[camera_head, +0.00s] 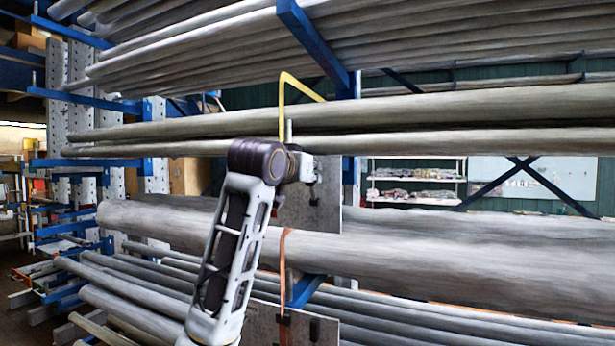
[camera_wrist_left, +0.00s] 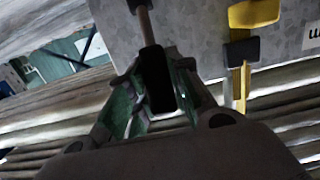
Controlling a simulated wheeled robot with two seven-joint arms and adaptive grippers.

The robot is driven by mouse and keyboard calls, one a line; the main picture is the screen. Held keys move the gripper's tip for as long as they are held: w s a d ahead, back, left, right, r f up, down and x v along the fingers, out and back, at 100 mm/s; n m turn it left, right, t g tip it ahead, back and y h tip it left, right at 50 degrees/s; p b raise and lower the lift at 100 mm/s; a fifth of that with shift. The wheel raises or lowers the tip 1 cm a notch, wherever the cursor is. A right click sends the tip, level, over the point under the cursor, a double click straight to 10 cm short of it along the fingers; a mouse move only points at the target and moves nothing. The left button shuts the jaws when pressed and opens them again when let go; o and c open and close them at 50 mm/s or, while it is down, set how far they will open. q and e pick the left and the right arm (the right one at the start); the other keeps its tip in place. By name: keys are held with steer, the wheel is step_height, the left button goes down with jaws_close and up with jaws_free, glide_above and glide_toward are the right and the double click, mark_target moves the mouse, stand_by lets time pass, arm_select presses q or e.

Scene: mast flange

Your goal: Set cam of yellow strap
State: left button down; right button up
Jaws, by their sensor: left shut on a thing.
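The yellow strap (camera_head: 283,98) loops over the upper grey poles in the head view. In the left wrist view, the yellow strap (camera_wrist_left: 240,85) runs down beside a grey metal plate (camera_wrist_left: 190,35). A yellow cam-like part (camera_wrist_left: 254,12) and a black block (camera_wrist_left: 241,52) sit on the strap there. My left gripper (camera_wrist_left: 158,100) is shut on the black grip (camera_wrist_left: 157,78) of a thin metal rod (camera_wrist_left: 145,20) in front of the plate. In the head view, my left gripper (camera_head: 306,168) is at the plate (camera_head: 318,208), its fingers mostly hidden. My right gripper is not in view.
An orange strap (camera_head: 283,262) hangs in front of the thick grey pole (camera_head: 440,250) below. A lower plate (camera_head: 262,326) stands under it. Blue rack arms (camera_head: 312,38) and long poles fill the space around my arm. White shelves (camera_head: 415,180) stand behind.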

arm_select(q)
steer(key=shift+w+d+r+g, duration=0.2)
steer(key=shift+w+g, duration=0.15)
steer(key=shift+g, duration=0.15)
steer(key=shift+w, duration=0.1)
steer(key=c, duration=1.3)
jaws_free()
steer(key=shift+a, duration=0.1)
steer(key=shift+v, duration=5.95)
steer(key=shift+r, duration=0.15)
